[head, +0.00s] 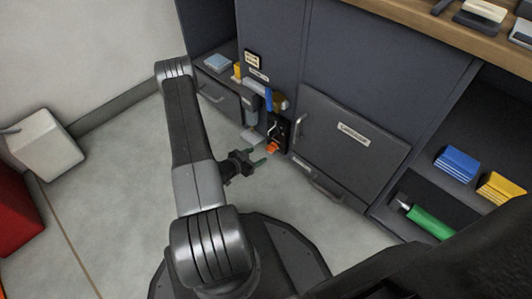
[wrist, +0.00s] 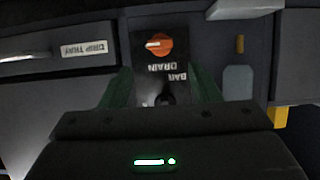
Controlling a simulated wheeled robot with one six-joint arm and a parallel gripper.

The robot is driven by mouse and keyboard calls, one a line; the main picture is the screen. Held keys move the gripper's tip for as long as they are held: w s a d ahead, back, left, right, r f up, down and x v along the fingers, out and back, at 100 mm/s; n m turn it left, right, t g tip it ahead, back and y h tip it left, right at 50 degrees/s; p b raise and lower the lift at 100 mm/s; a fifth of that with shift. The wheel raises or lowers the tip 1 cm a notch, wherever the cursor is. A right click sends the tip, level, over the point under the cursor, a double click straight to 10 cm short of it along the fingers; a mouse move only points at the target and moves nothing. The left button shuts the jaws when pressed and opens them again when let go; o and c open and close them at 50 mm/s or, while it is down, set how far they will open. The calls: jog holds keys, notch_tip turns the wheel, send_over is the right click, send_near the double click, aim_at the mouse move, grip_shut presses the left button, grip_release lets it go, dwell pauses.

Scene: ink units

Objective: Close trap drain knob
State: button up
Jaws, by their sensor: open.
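The orange drain knob (wrist: 159,45) sits on a black plate in the wrist view, with a white pointer mark on its left half. Upside-down white lettering beside it includes "DRAIN"; the other word is hard to read. In the head view the knob (head: 272,147) shows low on the cabinet front. My gripper (head: 262,156) is open and empty just short of the knob. In the wrist view the green fingers of my gripper (wrist: 161,78) are spread wide, and the knob lies beyond their tips, between their lines. No contact with the knob shows.
A drip tray label (wrist: 87,49) and handle are left of the knob in the wrist view. A large labelled cabinet door (head: 345,135) stands right of it in the head view. A blue lever (head: 268,99) is above the knob.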

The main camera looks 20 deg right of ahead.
aim_at(270, 149)
jog(key=b+x, duration=0.2)
jog(key=x, duration=0.5)
jog(key=shift+w+f, duration=0.1)
jog(key=c, duration=1)
